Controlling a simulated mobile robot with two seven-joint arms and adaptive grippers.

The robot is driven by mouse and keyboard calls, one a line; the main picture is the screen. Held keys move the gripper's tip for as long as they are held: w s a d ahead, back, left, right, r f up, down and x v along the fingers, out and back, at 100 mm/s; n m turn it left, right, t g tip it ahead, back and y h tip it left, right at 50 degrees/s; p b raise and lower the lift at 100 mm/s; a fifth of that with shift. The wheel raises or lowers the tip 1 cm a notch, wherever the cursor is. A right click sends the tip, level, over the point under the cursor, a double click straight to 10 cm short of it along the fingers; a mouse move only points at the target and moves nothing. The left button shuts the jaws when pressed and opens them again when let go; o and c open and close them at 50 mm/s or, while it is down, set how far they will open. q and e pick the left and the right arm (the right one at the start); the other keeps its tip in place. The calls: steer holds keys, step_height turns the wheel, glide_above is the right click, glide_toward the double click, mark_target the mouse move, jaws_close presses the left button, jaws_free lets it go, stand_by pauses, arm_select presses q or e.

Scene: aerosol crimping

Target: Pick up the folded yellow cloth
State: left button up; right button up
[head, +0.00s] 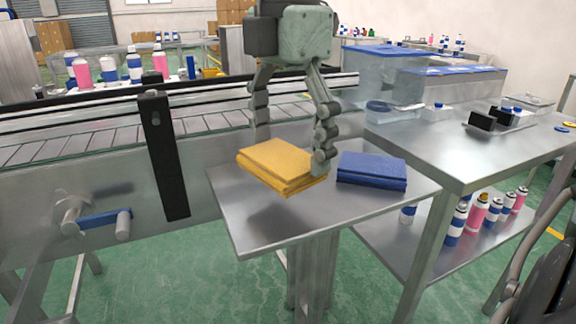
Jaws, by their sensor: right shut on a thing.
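The folded yellow cloth (278,163) is at the middle of the small metal table (275,229), slightly tilted in the picture. A dark patch like a shadow lies on the table to its lower left, so it seems to be a little above the surface. My right gripper (293,160) comes down from above and is shut on the yellow cloth. One finger is behind the cloth and the other is at its right end. The far finger's tip is hidden by the cloth.
A folded blue cloth (371,171) lies close to the right of the gripper. A conveyor (100,140) runs behind the small table. A metal workbench (440,145) with clear bins stands right, with several cans on its lower shelf. The small table's front is clear.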

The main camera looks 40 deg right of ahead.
step_height(320, 180, up, 15)
steer(key=p, duration=0.1)
arm_select(q)
step_height(320, 180, down, 8)
steer(key=p, duration=0.2)
arm_select(e)
step_height(320, 180, up, 9)
glide_above(288, 154)
steer(key=shift+f, duration=0.2)
arm_select(q)
steer(key=shift+r, duration=0.1)
arm_select(e)
steer(key=o, duration=0.3)
arm_select(q)
steer(key=shift+d, duration=0.1)
arm_select(e)
steer(key=shift+c, duration=1.4)
steer(key=shift+a, duration=0.1)
